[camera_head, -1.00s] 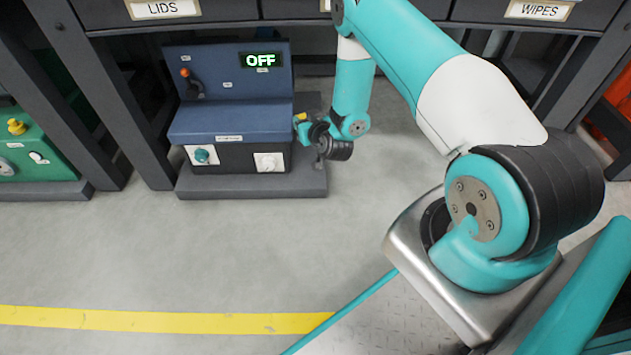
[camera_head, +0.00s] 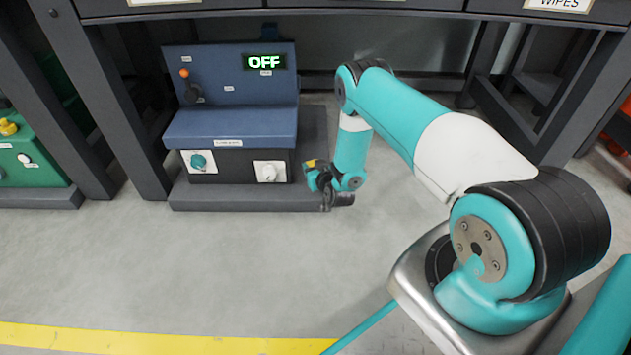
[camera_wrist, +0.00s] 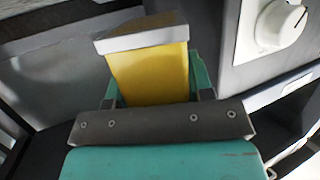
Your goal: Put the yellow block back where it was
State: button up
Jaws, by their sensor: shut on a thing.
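The yellow block (camera_wrist: 152,76), with a pale grey end face, is held between the teal fingers of my gripper (camera_wrist: 152,90) in the wrist view. My gripper is shut on it. In the head view my gripper (camera_head: 318,172) is low at the right front corner of the blue seal tester (camera_head: 230,125), with a small bit of the yellow block (camera_head: 311,162) showing. The block appears clear of the tester's front panel. Most of the block is hidden in the head view.
The tester's display (camera_head: 264,62) reads OFF. It has an orange-tipped lever (camera_head: 188,85), a teal knob (camera_head: 198,161) and a white knob (camera_head: 269,172), which also shows in the wrist view (camera_wrist: 282,22). A green machine (camera_head: 30,160) stands at far left. Open floor lies in front.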

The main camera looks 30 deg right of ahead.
notch_tip(320, 180, down, 4)
jog(key=shift+f+b, duration=0.1)
jog(key=shift+b, duration=1.1)
jog(key=o, duration=1.2)
jog(key=shift+r, duration=0.2)
